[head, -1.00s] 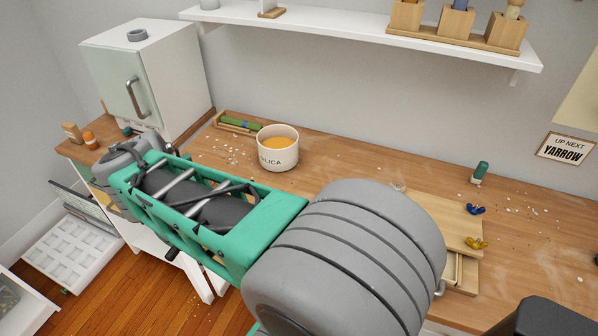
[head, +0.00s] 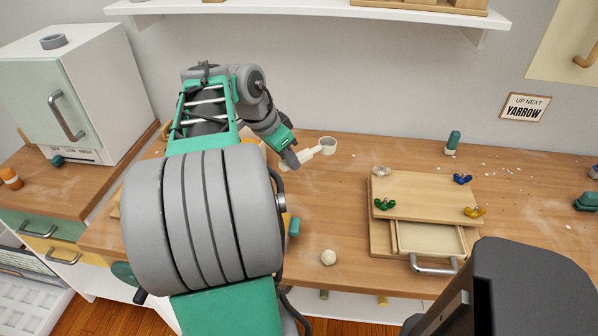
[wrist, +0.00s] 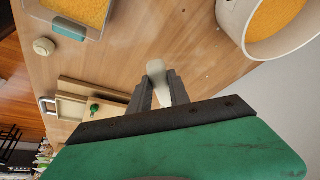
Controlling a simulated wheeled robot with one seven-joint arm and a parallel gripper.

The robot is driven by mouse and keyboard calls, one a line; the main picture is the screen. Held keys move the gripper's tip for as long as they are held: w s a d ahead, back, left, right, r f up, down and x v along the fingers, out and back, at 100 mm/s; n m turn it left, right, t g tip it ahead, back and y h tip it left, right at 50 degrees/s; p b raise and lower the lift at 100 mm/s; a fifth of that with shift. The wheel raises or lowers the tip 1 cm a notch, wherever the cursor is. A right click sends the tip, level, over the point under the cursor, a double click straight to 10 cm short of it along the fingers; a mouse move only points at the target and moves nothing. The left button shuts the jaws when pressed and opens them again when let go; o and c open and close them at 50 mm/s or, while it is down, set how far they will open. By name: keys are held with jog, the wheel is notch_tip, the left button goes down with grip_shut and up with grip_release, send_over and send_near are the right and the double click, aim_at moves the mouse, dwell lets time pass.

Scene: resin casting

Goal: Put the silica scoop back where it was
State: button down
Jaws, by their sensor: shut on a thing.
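The silica scoop (head: 326,147) is cream white, with a round cup at the end of a straight handle. My gripper (head: 292,160) is shut on its handle above the wooden bench, with the cup out to the right in the head view. In the wrist view my gripper (wrist: 159,92) has the pale handle (wrist: 156,70) between its fingers; the cup is not visible there. The white silica crock (wrist: 232,20), full of orange beads, stands at the upper right of the wrist view. My arm mostly hides it in the head view.
A wooden clamp frame (head: 425,190) with coloured wing nuts and a metal handle lies right of my gripper. A tray of orange beads (wrist: 98,32) shows in the wrist view. Clear bench (head: 330,205) lies between.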

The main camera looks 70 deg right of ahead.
jog(key=d+f, duration=0.2)
jog(key=f, duration=0.1)
jog(key=d+f, duration=0.3)
jog(key=shift+w+d+f+b, duration=0.15)
jog(key=shift+d+f+b, duration=0.1)
jog(key=shift+d+b, duration=0.1)
jog(key=shift+a+f, duration=0.1)
jog(key=shift+f, duration=1.35)
jog(key=shift+f+b, duration=0.15)
jog(key=shift+b, duration=0.15)
jog(key=c, duration=1.2)
grip_release()
